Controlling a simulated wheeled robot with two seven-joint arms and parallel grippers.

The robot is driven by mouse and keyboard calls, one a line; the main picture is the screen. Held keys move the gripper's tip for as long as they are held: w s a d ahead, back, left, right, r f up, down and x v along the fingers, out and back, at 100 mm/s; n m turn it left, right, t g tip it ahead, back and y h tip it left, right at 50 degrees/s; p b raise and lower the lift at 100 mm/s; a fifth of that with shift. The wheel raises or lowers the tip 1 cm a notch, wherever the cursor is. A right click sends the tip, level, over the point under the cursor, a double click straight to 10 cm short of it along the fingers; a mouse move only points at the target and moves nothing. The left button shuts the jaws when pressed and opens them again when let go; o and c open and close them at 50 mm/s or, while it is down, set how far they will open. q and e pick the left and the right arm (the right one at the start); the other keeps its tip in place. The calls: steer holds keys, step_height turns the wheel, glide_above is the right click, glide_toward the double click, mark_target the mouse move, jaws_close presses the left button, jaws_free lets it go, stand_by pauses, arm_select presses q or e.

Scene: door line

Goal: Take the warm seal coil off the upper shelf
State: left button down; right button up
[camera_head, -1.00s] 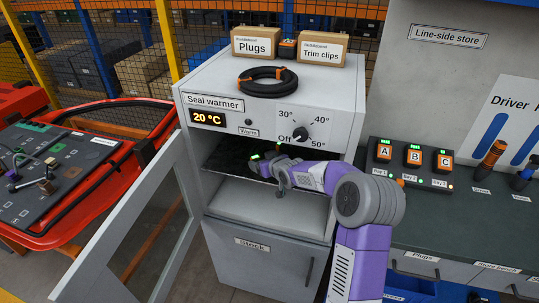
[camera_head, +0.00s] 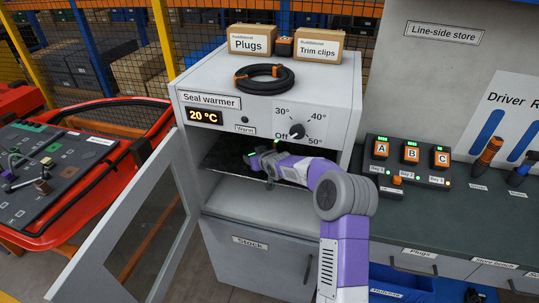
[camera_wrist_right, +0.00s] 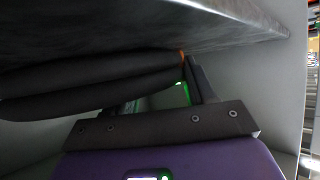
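The seal warmer (camera_head: 340,105) stands with its door (camera_head: 150,225) swung open to the left. My right gripper (camera_head: 262,160) reaches into its upper opening, where the inside is dark. In the right wrist view a black coil (camera_wrist_right: 85,82) with an orange band lies close in front of the gripper. My right gripper's fingers (camera_wrist_right: 165,98) stand apart there. One finger is just right of the coil's end and the other is partly hidden by the coil. I cannot see clear contact. My left gripper is not in view.
Another black coil (camera_head: 264,87) lies on the warmer's top before the Plugs box (camera_head: 250,41) and Trim clips box (camera_head: 317,47). The display reads 20 °C. A grey surface (camera_wrist_right: 130,30) hangs close above the gripper and a side wall (camera_wrist_right: 285,95) is at right.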

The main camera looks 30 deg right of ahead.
steer(key=shift+a+f, duration=0.1)
steer(key=shift+f, duration=0.05)
steer(key=c, duration=0.7)
jaws_close()
steer(key=shift+r, duration=0.2)
